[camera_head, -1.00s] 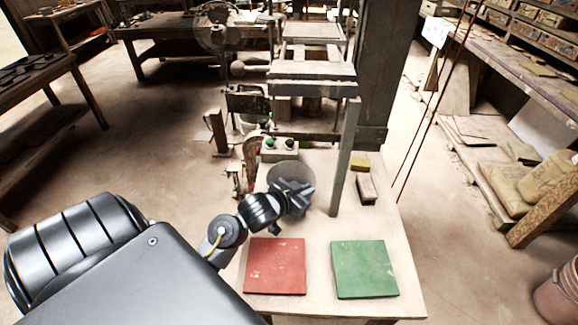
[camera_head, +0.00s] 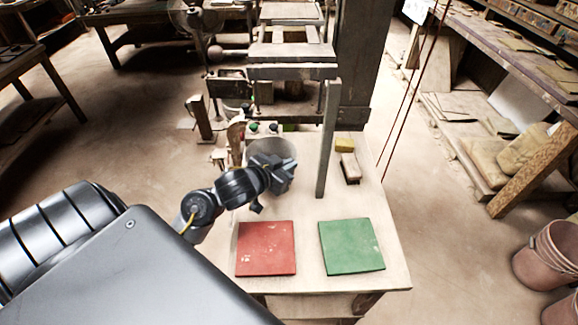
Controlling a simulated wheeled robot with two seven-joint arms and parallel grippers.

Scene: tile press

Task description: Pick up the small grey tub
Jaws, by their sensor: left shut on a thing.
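The small grey tub (camera_head: 285,148) is round and stands out at the back left of the pale table, in front of the press. My left gripper (camera_head: 276,178) reaches it from the front and is shut on it. The gripper hides the tub's near side and lower part. I cannot tell whether the tub touches the table. My right gripper is not in view.
A red tile (camera_head: 266,248) and a green tile (camera_head: 351,246) lie at the table's front. A press post (camera_head: 328,140) rises right of the tub. A yellow block (camera_head: 345,144) and a brush-like block (camera_head: 350,168) lie beyond it. A button box stands behind the tub.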

